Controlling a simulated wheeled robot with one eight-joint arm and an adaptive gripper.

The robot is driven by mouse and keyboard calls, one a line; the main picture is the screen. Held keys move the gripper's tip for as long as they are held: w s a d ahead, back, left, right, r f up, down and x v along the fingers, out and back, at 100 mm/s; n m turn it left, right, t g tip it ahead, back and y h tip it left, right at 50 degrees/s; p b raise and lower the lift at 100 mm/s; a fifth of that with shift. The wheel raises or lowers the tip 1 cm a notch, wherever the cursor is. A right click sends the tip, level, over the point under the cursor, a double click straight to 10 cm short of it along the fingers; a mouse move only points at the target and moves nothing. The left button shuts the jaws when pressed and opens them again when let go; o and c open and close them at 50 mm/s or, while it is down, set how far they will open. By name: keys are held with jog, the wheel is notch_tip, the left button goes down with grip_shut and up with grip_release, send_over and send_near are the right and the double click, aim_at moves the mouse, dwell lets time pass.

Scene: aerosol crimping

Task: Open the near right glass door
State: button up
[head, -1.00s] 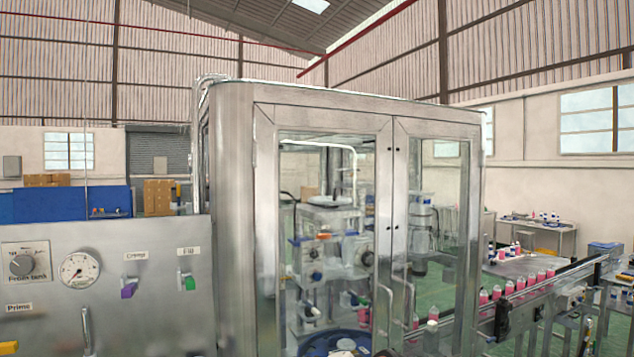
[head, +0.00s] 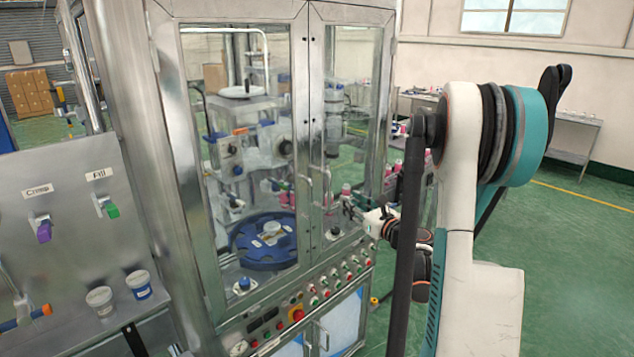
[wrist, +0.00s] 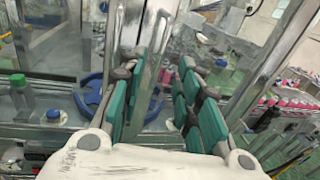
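The near right glass door (head: 352,100) is a metal-framed pane on the front of the cabinet, and it looks shut beside the left glass door (head: 195,100). Its upright bar handle (head: 327,188) is by the seam between the two doors. My gripper (head: 350,212) is in front of the right door, just right of the handle. In the wrist view its teal-padded fingers (wrist: 160,78) are spread apart. An upright metal handle bar (wrist: 151,75) shows in the gap between them; I cannot tell whether the fingers touch it.
Behind the glass stand a blue round table (head: 240,245) and filling machinery. Below the doors runs a panel of buttons (head: 297,314). A metal control panel (head: 60,210) with two cups stands at left. Green floor (head: 570,260) is open at right.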

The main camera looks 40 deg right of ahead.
aim_at(330, 186)
jog(key=shift+m, duration=0.3)
jog(key=w, duration=0.4)
jog(key=w+d+p, duration=0.1)
jog(key=w, duration=0.4)
jog(key=w+d+p, duration=0.1)
jog(key=w, duration=0.3)
jog(key=shift+w, duration=0.2)
grip_shut()
